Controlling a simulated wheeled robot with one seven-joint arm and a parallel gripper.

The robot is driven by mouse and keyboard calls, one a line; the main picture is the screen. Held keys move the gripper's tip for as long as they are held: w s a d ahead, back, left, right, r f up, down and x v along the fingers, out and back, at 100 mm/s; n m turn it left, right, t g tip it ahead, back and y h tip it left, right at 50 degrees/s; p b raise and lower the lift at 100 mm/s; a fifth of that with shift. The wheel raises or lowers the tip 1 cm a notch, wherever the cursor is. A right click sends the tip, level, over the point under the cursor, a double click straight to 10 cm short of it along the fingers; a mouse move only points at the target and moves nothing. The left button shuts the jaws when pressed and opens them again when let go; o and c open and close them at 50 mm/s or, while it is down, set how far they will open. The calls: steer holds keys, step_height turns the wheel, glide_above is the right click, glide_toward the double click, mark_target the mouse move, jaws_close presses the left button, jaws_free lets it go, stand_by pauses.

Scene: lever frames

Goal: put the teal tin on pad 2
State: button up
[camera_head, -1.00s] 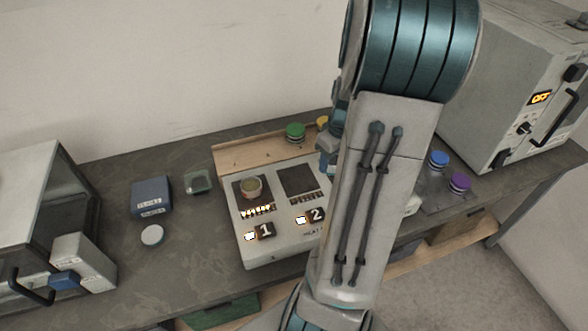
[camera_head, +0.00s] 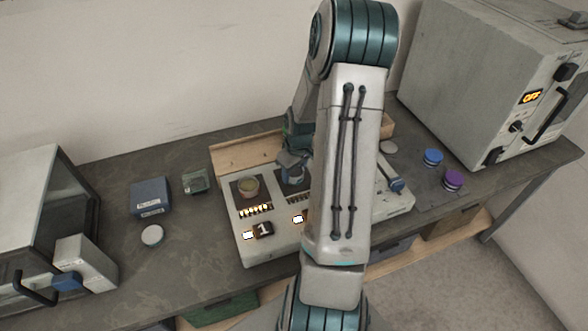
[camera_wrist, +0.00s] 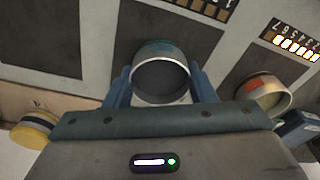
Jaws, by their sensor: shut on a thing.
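My gripper (camera_wrist: 160,88) is shut on the teal tin (camera_wrist: 162,52), with one finger on each side of it. The tin looks like an open round can with a pale rim and a teal band. It is over the dark square of pad 2 (camera_wrist: 190,35), the middle pad of the pale console. I cannot tell whether it touches the pad. In the head view my gripper (camera_head: 291,168) is over pad 2 (camera_head: 288,188), and the arm hides much of that area. Pad 2's number plate is hidden behind the arm.
Another tin (camera_head: 248,187) stands on pad 1, beside a lit row of lamps; it also shows in the wrist view (camera_wrist: 264,96). A yellow-lidded tin (camera_wrist: 36,129) is near the wooden ledge (camera_head: 235,157). Blue (camera_head: 432,157) and purple (camera_head: 453,179) tins stand right of the console.

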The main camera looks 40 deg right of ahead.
mark_target(298, 175)
steer(key=shift+f, duration=0.1)
steer(key=shift+f, duration=0.15)
steer(key=o, duration=1)
step_height(298, 175, up, 12)
steer(key=s, duration=0.1)
steer(key=s+a+r+h, duration=0.1)
steer(key=s+a+r, duration=0.2)
steer(key=a+r, duration=0.3)
steer(key=s+a+r, duration=0.3)
steer(key=a, duration=0.5)
steer(key=s+a+r+m+t, duration=0.1)
steer(key=s+a+r+t, duration=0.1)
steer(key=s+a, duration=0.6)
steer(key=shift+s+r+m+y+b, duration=0.3)
steer(key=shift+s+r+y+b, duration=0.15)
steer(key=shift+s, duration=0.15)
